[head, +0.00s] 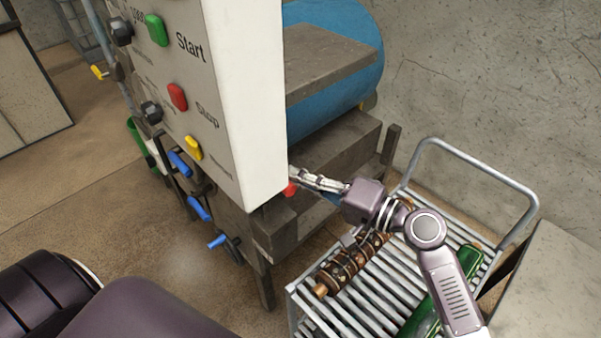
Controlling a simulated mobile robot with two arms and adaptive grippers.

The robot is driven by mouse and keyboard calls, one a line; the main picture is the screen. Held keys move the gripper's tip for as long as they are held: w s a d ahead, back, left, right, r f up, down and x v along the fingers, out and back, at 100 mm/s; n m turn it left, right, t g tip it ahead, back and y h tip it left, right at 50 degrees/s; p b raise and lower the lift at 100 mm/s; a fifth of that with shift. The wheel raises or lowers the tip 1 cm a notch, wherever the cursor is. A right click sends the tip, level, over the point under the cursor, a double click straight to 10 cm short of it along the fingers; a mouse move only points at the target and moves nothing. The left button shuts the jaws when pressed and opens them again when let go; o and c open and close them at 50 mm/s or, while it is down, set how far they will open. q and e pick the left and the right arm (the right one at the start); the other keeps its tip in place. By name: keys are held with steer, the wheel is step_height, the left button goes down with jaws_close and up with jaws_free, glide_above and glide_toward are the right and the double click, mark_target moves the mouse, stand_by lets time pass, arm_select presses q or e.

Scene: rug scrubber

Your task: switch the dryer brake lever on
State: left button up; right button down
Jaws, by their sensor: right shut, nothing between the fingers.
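My right gripper (301,175) is shut and empty, at the lower right edge of the white control panel (245,100). A small red knob (290,188) shows just below its fingertips, against the dark machine frame. It may be the end of the dryer brake lever; the rest of it is hidden behind the panel and gripper. I cannot tell whether the fingers touch it. My left gripper is not in view.
The panel carries a green Start button (156,30), a red Stop button (178,97) and a yellow button (194,147). Blue handles (199,208) stick out below. A slatted metal cart (395,280) with brown and green rolls stands under my right arm. A blue drum (335,75) is behind the panel.

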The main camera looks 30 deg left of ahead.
steer(key=s+a+f+n+h+p, duration=0.1)
steer(key=s+a+f+n, duration=0.1)
steer(key=s, duration=0.6)
steer(key=s+a+f+n+p, duration=0.2)
steer(key=s+a+f+n, duration=0.1)
steer(key=s, duration=0.5)
steer(key=shift+a+n+t+h, duration=0.2)
steer(key=shift+n+t+h, duration=0.15)
steer(key=shift+n, duration=0.25)
steer(key=shift+s+f, duration=0.15)
steer(key=r+v, duration=0.1)
steer(key=v, duration=1.1)
steer(key=shift+w, duration=0.3)
